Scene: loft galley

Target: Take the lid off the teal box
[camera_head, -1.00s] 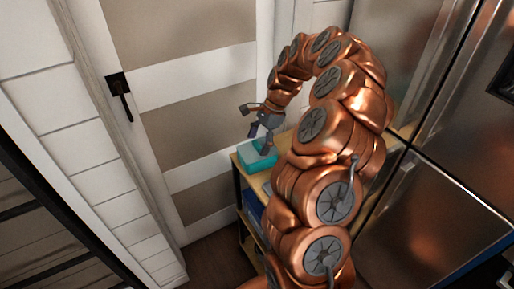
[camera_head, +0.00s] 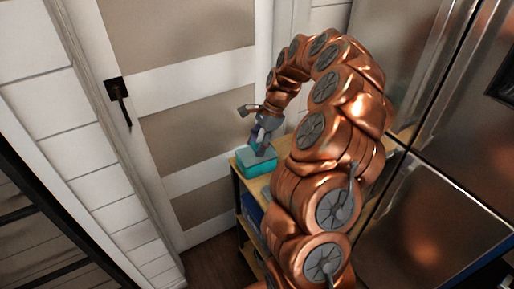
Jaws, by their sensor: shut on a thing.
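The teal box (camera_head: 258,170) sits on the top of a small wooden shelf unit beside the door. Its lid (camera_head: 249,153) is the teal top face; I cannot make out a gap between lid and box. My gripper (camera_head: 261,150) points down from above at the box top. It is shut on the lid, and its fingers hide the part that they hold.
The shelf unit (camera_head: 238,188) has a narrow top, with blue things on a lower level. A white and brown door (camera_head: 205,90) with a black handle stands behind and left. A metal fridge (camera_head: 455,160) stands at right. My arm hides much of the shelf.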

